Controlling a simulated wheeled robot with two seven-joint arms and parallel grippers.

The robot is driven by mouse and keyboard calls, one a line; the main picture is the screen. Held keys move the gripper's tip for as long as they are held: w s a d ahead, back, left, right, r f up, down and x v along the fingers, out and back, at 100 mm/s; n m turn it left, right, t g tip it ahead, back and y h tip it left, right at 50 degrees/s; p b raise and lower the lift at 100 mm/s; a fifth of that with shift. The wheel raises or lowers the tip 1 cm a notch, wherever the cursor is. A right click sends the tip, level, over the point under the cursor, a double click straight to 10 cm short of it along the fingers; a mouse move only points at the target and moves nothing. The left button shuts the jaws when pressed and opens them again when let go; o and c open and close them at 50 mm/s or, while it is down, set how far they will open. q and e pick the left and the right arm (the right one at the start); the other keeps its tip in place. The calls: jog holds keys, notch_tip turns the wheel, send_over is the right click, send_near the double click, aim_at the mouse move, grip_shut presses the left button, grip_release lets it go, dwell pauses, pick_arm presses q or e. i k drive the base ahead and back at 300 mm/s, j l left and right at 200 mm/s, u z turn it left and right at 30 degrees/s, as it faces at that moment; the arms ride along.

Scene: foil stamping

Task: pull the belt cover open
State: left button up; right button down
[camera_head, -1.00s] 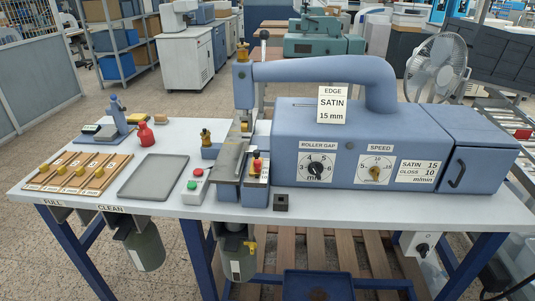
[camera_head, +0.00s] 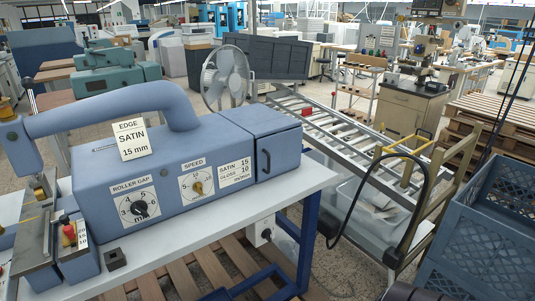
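The belt cover (camera_head: 275,148) is the blue box-shaped end section at the right end of the blue machine (camera_head: 160,205). A thin seam separates it from the machine body, and it looks closed.
The white table (camera_head: 190,246) ends just right of the cover. A roller conveyor (camera_head: 345,135), a yellow frame (camera_head: 412,168) with a black hose and a blue crate (camera_head: 490,245) stand to the right. A fan (camera_head: 227,78) stands behind the machine.

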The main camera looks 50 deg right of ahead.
aim_at(279, 153)
jog(key=z, duration=1.55)
